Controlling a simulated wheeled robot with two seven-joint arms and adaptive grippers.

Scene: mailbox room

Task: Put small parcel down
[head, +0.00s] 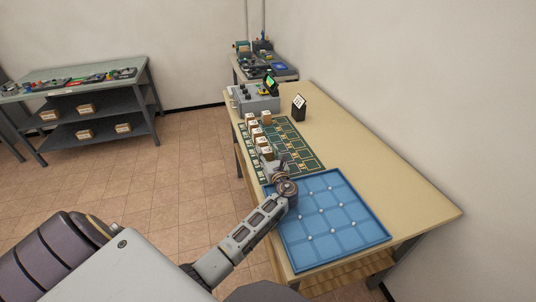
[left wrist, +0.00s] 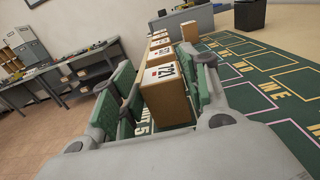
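The fingers look spread. In the head view my left gripper (head: 274,164) is over the near end of the dark green mat (head: 291,136), by the nearest parcel (head: 266,152) of a row. My right gripper is out of view.
Several small parcels (head: 256,132) line the mat's left side. A blue tray (head: 350,233) lies on the table (head: 385,175) at the near end. A grey device (head: 255,100) and a black sign (head: 299,108) stand behind. The table's right side is clear. A shelf bench (head: 75,92) stands far left.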

